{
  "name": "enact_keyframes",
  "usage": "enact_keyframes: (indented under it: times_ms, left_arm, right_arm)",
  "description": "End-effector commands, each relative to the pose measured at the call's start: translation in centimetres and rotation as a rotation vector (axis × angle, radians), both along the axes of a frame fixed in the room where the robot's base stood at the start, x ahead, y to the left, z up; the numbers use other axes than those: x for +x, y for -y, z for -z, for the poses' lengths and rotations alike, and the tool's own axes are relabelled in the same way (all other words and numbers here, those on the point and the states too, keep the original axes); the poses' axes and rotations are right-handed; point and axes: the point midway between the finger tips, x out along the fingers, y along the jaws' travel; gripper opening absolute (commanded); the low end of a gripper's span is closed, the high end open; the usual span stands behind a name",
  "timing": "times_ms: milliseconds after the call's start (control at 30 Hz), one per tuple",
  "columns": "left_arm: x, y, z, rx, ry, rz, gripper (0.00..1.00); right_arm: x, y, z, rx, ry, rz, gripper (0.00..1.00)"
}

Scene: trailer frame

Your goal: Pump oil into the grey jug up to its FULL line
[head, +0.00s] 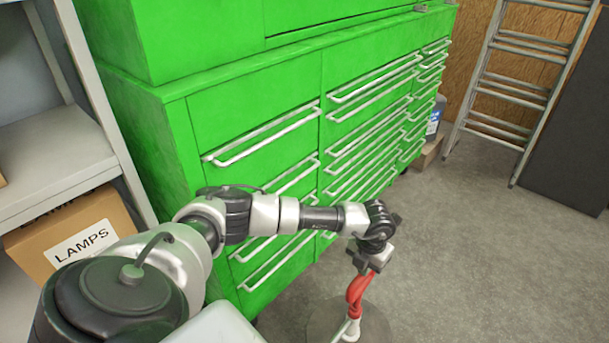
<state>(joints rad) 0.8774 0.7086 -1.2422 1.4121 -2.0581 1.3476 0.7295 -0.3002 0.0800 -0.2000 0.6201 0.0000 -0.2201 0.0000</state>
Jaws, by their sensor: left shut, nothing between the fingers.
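My left arm reaches in from the left, and my left gripper (350,328) points down near the bottom edge, right of centre. Its red fingers with pale tips are together, and I see nothing held between them. Below and behind the fingertips is a round, flat grey shape (372,325), cut off by the bottom edge; I cannot tell what it is. I cannot make out the grey jug, a FULL line or an oil pump in this view. My right gripper is not in view.
A green drawer cabinet (245,100) with pale handles fills the middle. Grey shelving (60,150) with a LAMPS box (80,243) stands left. A dark container with a blue and white label (433,122) stands beyond the cabinet, near a ladder (516,85). Floor (500,260) at right is clear.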

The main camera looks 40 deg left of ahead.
Motion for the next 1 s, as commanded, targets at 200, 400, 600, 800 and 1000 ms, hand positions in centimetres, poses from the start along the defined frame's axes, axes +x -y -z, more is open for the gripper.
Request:
enact_keyframes:
  times_ms: [200,400,600,800,1000]
  left_arm:
    - [-0.2,0.1,1.6,0.0,-0.006,0.003,0.0]
    - [-0.2,0.1,2.6,0.001,-0.006,0.003,0.0]
    - [-0.2,0.1,3.3,0.001,-0.006,0.003,0.0]
    - [-0.2,0.1,2.3,0.001,-0.006,0.003,0.0]
    - [-0.2,0.1,0.2,0.0,-0.005,0.002,0.0]
  right_arm:
    - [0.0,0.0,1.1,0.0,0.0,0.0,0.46]
    - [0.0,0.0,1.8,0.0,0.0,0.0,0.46]
    - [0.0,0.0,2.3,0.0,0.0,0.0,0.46]
    - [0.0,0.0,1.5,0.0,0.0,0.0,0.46]
    - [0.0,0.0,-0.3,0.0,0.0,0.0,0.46]
